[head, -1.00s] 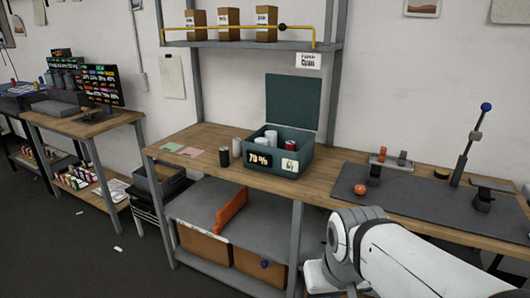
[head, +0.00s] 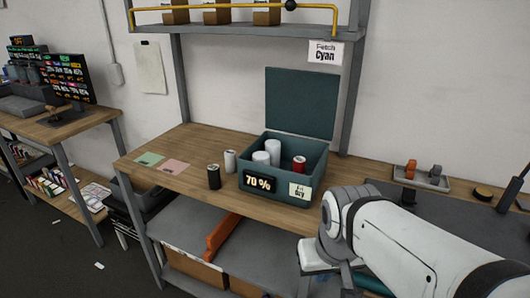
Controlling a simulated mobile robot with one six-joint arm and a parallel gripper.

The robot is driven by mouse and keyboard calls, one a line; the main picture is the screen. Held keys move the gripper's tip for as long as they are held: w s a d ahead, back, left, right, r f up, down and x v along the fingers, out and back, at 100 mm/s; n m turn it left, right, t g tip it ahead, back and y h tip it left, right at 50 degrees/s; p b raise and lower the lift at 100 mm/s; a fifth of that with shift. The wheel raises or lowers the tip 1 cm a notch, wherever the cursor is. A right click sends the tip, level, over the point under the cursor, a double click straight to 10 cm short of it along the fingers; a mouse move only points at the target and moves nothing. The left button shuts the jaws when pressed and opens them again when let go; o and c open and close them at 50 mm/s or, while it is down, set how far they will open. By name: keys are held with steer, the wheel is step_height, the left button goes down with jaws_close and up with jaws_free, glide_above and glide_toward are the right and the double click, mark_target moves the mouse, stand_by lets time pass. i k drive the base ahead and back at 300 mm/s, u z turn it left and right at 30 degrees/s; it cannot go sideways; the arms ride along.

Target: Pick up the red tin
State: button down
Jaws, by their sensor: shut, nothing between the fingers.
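A small red tin (head: 299,164) with a pale top stands inside the open teal box (head: 318,169), at its right side. Its lower part is hidden by the box's front wall. Two white tins (head: 262,158) stand to its left in the same box. The box's lid (head: 300,103) stands up at the back. My white arm comes in from the lower right, in front of the bench and to the right of the box. The fingers of my gripper do not show.
A white tin (head: 230,160) and a black tin (head: 214,177) stand on the wooden bench (head: 190,143) left of the box. Green and pink cards lie further left. A grey tray (head: 427,180) with small orange and grey items is at right. A shelf with a yellow rail hangs above.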

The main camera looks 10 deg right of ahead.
mark_target(299, 162)
steer(key=z, duration=2.4)
steer(key=k, duration=0.85)
steer(key=u, duration=1.9)
steer(key=i, duration=1)
steer(key=z, duration=0.05)
